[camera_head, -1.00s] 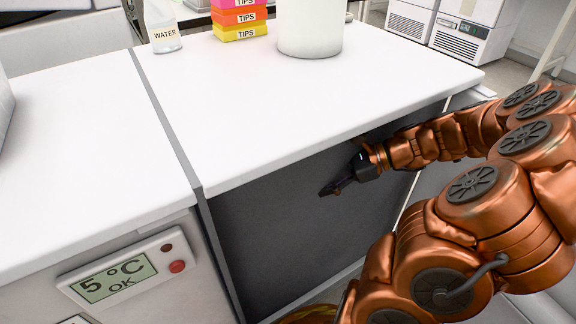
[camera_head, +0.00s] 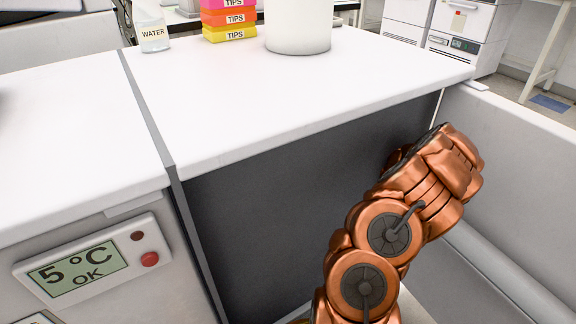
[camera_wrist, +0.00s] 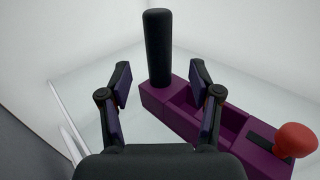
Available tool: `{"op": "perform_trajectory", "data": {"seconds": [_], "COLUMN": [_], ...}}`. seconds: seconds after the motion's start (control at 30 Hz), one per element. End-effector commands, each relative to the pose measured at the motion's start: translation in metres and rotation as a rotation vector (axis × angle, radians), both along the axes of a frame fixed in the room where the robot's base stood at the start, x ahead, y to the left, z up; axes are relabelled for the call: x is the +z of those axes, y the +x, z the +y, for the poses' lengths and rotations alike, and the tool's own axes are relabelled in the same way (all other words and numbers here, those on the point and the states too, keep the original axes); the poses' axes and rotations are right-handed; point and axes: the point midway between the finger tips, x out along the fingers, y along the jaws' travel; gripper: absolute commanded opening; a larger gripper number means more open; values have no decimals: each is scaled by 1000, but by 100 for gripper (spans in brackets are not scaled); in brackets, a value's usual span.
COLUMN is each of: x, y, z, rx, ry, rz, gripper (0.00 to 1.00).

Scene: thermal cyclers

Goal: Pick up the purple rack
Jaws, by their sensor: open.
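The purple rack (camera_wrist: 180,123) shows in the wrist view, running from the middle to the lower right on a pale surface. An upright black cylinder (camera_wrist: 158,48) stands at its far left end, and a red rounded knob (camera_wrist: 295,140) sits at its right end. My gripper (camera_wrist: 160,78) is open, its two dark fingers spread with the cylinder and the rack's left part seen between them. The right finger overlaps part of the rack in the picture. I see no grip on the rack; the gap to it is hard to judge. The head view shows neither gripper nor rack.
A white counter (camera_head: 270,95) holds a white tub (camera_head: 298,30), a water bottle (camera_head: 152,28) and stacked tip boxes (camera_head: 230,22). Its dark side panel (camera_head: 270,200) is beside my arm. A 5 °C display (camera_head: 78,272) is at left; pale walls surround the rack.

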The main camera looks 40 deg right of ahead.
Motion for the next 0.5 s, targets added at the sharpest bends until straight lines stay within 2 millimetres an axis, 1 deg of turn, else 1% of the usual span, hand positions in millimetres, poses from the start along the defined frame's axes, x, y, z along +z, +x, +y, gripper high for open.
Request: {"op": "perform_trajectory", "data": {"seconds": [0.03,0.27,0.5], "x": [-2,-3,-3], "y": [4,18,40], "z": [5,17,35], "rx": [3,4,3], "ry": [-1,-1,-2], "rz": [-1,0,1], "gripper": [63,63,63]}}
